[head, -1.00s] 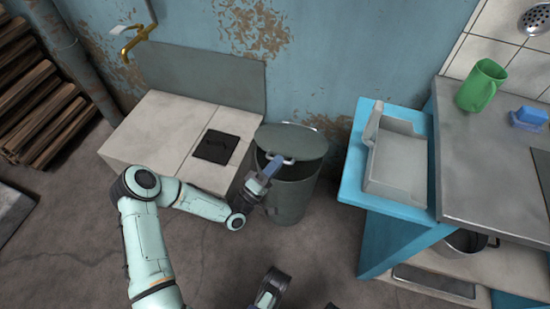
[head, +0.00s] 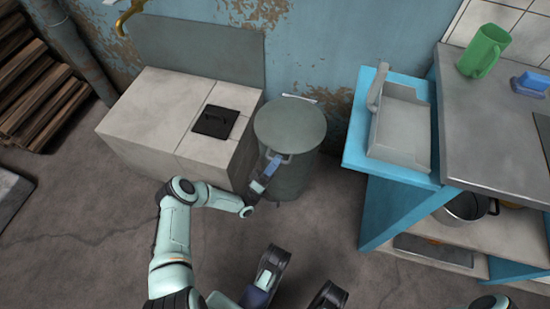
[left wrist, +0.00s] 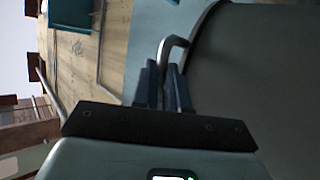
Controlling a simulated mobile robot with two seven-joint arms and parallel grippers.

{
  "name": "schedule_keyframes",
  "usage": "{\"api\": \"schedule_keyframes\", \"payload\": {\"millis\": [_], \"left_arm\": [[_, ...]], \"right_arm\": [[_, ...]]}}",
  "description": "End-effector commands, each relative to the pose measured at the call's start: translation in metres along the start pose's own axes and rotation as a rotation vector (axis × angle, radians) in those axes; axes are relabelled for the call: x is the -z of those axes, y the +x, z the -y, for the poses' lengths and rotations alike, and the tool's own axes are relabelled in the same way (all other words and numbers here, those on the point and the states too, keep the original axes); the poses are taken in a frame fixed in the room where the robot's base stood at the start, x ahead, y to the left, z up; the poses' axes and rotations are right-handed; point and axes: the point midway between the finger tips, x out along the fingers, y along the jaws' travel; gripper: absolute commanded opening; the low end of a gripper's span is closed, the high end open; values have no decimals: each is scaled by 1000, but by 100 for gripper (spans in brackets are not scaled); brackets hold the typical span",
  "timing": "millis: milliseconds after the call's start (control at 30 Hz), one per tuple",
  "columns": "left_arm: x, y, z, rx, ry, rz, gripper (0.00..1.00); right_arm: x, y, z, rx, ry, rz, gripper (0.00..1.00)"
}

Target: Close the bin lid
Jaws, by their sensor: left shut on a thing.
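The grey-green bin (head: 295,180) stands on the floor between the tiled block and the blue counter. Its round lid (head: 290,122) lies flat over the top, with no opening visible between lid and rim. My left gripper (head: 274,163) is at the lid's front edge, its blue fingers shut on the lid handle (head: 286,157). In the left wrist view, the metal handle (left wrist: 172,50) rises from between the closed fingers (left wrist: 164,80). A broad grey-green surface fills the right of that view.
A tiled block (head: 165,115) stands close left of the bin. A blue counter (head: 360,150) with a grey tray (head: 400,135) stands to the right. A metal worktop holds a green jug (head: 484,52). Floor in front of the bin is partly clear.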

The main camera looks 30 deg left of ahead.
Motion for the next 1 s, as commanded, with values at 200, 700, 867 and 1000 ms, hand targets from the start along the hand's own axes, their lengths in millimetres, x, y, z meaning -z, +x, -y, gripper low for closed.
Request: {"api": "schedule_keyframes", "payload": {"millis": [200,700,867,1000], "left_arm": [[3,3,10,-7,21,-6,0],[3,-1,11,-4,24,-4,23],[3,-1,11,-4,25,-4,23],[3,-12,12,-1,26,-4,23]], "right_arm": [[0,0,0,0,0,-1,51],[0,0,0,0,-1,-1,51],[0,0,0,0,-1,-1,51],[1,-1,1,2,-2,-6,51]]}}
